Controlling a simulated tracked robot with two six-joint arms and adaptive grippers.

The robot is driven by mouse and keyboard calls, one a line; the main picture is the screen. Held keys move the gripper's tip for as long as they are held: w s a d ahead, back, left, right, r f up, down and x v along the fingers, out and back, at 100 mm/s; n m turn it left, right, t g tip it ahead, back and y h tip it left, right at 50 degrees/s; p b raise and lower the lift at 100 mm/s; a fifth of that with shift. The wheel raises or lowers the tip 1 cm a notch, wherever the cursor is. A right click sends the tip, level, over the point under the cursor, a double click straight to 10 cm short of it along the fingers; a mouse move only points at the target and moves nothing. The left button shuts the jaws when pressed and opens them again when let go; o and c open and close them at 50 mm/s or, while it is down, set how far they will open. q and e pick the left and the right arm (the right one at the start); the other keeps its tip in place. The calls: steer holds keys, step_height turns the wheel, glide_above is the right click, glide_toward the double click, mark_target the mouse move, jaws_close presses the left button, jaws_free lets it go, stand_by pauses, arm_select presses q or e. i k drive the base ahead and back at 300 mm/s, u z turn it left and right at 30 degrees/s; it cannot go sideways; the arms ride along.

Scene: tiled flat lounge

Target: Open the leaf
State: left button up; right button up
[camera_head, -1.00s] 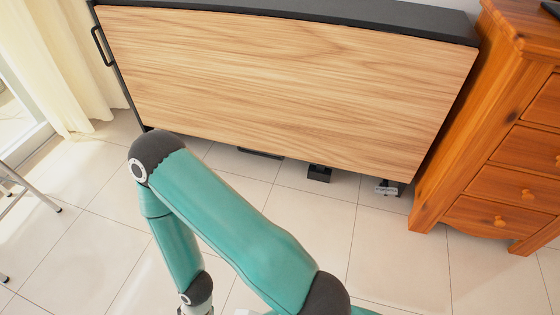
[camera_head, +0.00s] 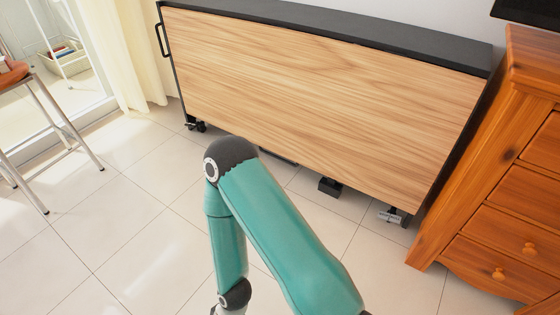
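A folding table stands against the back wall. Its wood-grain leaf (camera_head: 320,100) hangs down flat along the front, below a narrow dark top (camera_head: 360,28). A black handle (camera_head: 162,39) is on its left end. Small black feet or casters show under it, with a dark block (camera_head: 329,186) on the floor below the leaf. One of my teal arms rises in the foreground, in front of the leaf's lower edge and apart from it as far as I can tell. Neither gripper's fingers show; this arm's lower end is cut off by the bottom edge.
A wooden chest of drawers (camera_head: 500,180) stands close to the table's right end. A metal-legged stool (camera_head: 50,125) is at the left by a glass door and a cream curtain (camera_head: 130,50). Tiled floor (camera_head: 130,220) is clear at the front left.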

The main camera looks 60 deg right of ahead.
mark_target(383, 125)
steer(key=z, duration=0.3)
steer(key=i, duration=1.05)
steer(key=z, duration=0.8)
steer(key=i, duration=0.5)
steer(key=z, duration=0.2)
steer(key=k, duration=0.8)
steer(key=z, duration=0.2)
steer(key=i, duration=0.8)
steer(key=u, duration=0.1)
